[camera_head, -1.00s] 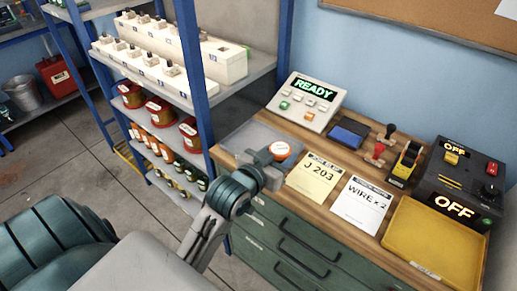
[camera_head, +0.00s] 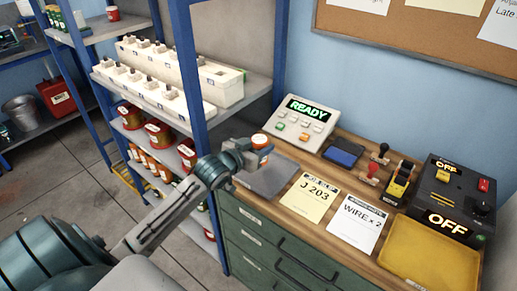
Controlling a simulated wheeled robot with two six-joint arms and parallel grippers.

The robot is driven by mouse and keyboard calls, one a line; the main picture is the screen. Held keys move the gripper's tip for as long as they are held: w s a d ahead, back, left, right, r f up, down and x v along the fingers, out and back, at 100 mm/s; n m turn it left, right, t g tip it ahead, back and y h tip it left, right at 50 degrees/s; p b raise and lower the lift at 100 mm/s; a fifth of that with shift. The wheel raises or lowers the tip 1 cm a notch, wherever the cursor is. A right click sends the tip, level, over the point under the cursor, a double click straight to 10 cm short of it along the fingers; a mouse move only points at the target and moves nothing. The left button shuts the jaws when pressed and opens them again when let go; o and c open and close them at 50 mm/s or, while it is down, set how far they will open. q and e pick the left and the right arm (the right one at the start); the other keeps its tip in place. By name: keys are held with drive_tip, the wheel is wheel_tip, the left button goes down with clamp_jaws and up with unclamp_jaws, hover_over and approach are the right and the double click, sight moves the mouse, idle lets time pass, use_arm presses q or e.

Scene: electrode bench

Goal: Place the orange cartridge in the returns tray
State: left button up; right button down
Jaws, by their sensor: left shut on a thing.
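The orange cartridge (camera_head: 262,142), a small orange and white cylinder, is at the tip of my left gripper (camera_head: 252,152). My left gripper is shut on it and holds it up by the bench's left end, above the back left part of a shallow grey tray (camera_head: 270,182). A shallow yellow tray (camera_head: 430,258) sits at the bench's front right and looks empty. I cannot read a label that tells which is the returns tray. My right gripper is not in view.
A READY console (camera_head: 303,122), a blue pad (camera_head: 343,153), stamps (camera_head: 370,173), a tape dispenser (camera_head: 398,184) and a black OFF box (camera_head: 452,198) stand along the back. Two paper cards (camera_head: 311,197) lie in the middle. A blue-framed shelf (camera_head: 188,75) stands left.

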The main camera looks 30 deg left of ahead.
use_arm(q)
drive_tip(key=shift+w+a, duration=0.35)
drive_tip(key=shift+w+f, duration=0.1)
drive_tip(key=shift+f, duration=0.2)
drive_tip(key=shift+f+p, duration=0.5)
drive_tip(key=shift+f, duration=1.05)
drive_tip(key=shift+f, duration=0.1)
drive_tip(key=o, duration=1.1)
drive_tip(key=d+v, duration=0.1)
drive_tip(key=v, duration=1.1)
drive_tip(key=shift+a+r, duration=0.25)
drive_tip(key=shift+a, duration=0.25)
